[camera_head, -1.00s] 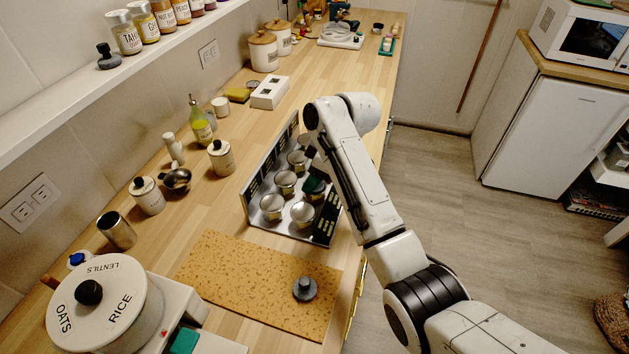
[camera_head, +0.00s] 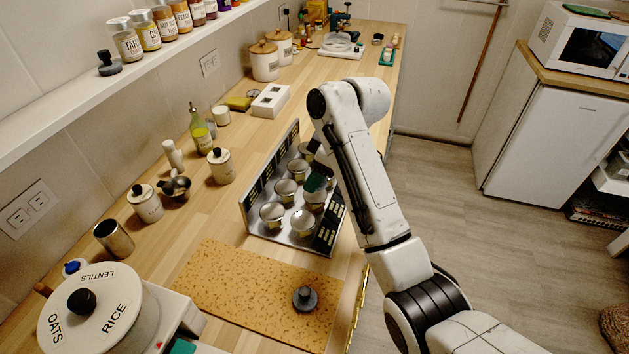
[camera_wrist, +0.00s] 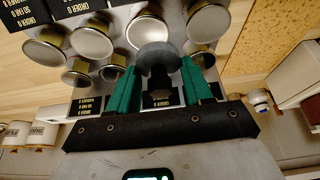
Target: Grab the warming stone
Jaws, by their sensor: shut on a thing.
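My gripper (camera_wrist: 160,72) has green fingers and is shut on a dark grey round stone with a black knob (camera_wrist: 157,58), which I take for the warming stone. The knob points back toward the palm between the fingers. My gripper (camera_head: 316,180) is over the metal tray of cups in the head view, where the held stone cannot be made out. A similar grey stone with a knob (camera_head: 305,298) lies on the cork mat (camera_head: 235,288). Another dark knobbed piece (camera_head: 108,63) stands on the wall shelf.
The tray (camera_head: 262,232) holds several metal cups (camera_head: 272,213) and dark labelled strips. Canisters (camera_head: 145,203), a small dark pot (camera_head: 175,188) and an oil bottle (camera_head: 200,130) stand to the left. A round lidded container (camera_head: 125,290) is at the front left.

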